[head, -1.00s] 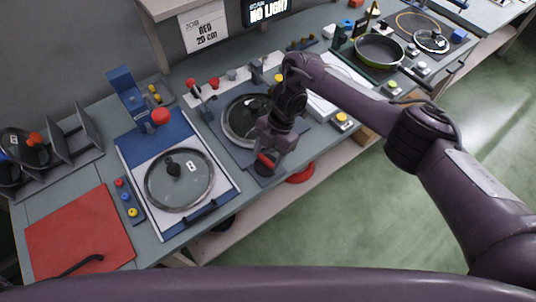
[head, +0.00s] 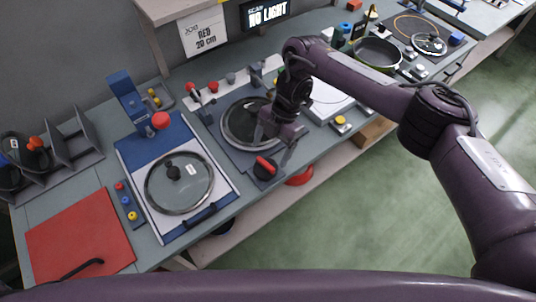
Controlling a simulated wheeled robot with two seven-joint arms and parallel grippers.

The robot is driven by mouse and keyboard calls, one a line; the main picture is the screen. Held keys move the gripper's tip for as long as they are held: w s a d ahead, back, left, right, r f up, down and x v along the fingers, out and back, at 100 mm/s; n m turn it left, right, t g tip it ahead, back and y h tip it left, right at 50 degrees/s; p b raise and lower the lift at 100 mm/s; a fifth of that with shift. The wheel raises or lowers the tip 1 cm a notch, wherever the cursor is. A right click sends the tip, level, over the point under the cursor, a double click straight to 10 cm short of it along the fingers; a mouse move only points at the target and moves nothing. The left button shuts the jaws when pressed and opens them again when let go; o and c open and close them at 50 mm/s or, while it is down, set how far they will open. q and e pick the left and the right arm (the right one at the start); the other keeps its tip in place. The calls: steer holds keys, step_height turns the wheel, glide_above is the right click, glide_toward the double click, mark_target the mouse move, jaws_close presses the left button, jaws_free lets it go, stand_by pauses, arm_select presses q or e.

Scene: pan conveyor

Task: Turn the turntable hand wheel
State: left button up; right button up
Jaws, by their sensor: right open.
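The turntable hand wheel (head: 264,174) is a small dark wheel with a red handle bar across its top, at the front edge of the turntable station. The turntable (head: 228,124) is a dark round plate with a glass-like lid or pan on it, just behind the wheel. My right gripper (head: 287,153) is open and empty, pointing down just right of and behind the wheel. It looks apart from the handle, though the exact gap is hard to tell. My arm hides the right part of the turntable. My left gripper is not in view.
Left of the turntable, a blue press station (head: 158,144) holds a glass lid (head: 180,191). A red mat (head: 80,235) lies at far left. Right of it are a white plate (head: 327,104), a yellow button (head: 340,120) and a frying pan (head: 376,52). A red button (head: 300,178) sits below the bench edge.

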steer(key=shift+v, duration=1.7)
steer(key=shift+f, duration=0.1)
